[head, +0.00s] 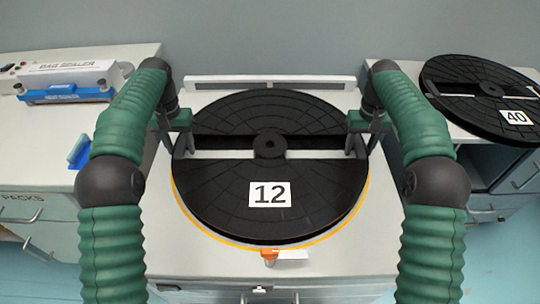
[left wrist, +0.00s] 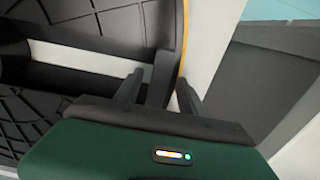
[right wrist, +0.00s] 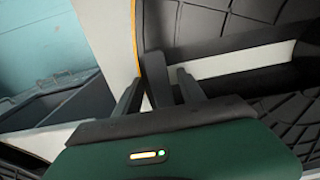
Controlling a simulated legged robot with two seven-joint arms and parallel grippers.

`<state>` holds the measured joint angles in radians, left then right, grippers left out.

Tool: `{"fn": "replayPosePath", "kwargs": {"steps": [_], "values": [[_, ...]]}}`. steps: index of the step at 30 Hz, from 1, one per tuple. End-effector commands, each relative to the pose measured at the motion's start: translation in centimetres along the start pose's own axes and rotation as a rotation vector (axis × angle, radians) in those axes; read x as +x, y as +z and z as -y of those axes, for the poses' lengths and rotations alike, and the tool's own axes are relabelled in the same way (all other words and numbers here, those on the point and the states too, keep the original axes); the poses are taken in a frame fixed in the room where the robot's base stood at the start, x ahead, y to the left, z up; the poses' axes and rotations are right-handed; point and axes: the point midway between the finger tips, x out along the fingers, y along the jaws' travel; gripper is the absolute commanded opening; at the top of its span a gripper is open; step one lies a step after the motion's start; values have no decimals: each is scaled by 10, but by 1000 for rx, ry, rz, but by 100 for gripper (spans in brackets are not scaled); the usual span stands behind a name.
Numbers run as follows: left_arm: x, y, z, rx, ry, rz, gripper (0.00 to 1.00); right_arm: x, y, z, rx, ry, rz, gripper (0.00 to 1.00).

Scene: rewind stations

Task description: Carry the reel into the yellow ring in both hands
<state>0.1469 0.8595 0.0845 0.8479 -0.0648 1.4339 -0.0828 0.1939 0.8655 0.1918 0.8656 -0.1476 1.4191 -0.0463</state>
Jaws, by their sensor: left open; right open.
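The black reel (head: 320,190) marked 12 lies flat on the middle table. Its rim also shows in the left wrist view (left wrist: 163,45) and the right wrist view (right wrist: 154,60). The yellow ring (head: 230,241) shows as a thin arc along the reel's near edge and sides; its far part is hidden. My left gripper (head: 173,146) is open at the reel's left edge, one finger on each side of the rim. My right gripper (head: 363,146) is open at the right edge, its fingers likewise astride the rim. I cannot tell if the fingers touch it.
Another black reel (head: 470,80) marked 40 lies on the right table. A bag sealer (head: 68,78) and a blue holder (head: 80,152) stand on the left table. A low grey rail (head: 270,82) runs behind the reel. An orange tab (head: 269,255) is at the front edge.

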Motion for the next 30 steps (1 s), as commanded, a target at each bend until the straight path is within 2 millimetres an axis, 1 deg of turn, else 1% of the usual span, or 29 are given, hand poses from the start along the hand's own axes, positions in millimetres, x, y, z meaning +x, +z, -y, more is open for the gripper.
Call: {"fn": "replayPosePath", "kwargs": {"steps": [2,5,9,12,15,20,23,28,30], "values": [[-1,0,0,0,0,0,47,0,0,0,0,0,0,47],[-11,-1,0,0,0,-3,47,0,0,0,0,0,0,47],[-40,-2,0,0,-1,-4,47,0,0,0,0,0,0,47],[-56,-3,0,0,-1,-2,47,0,0,0,0,0,0,47],[-66,-3,0,0,0,-1,47,0,0,0,0,0,0,47],[-74,-2,0,1,0,1,47,-2,0,0,0,0,-1,47],[-74,-1,0,1,0,1,47,-15,-1,0,0,0,-3,47],[-74,-1,0,0,0,1,47,-51,-2,0,0,0,-3,47],[-74,-2,0,0,0,1,47,-59,-3,0,0,0,-2,47]]}}
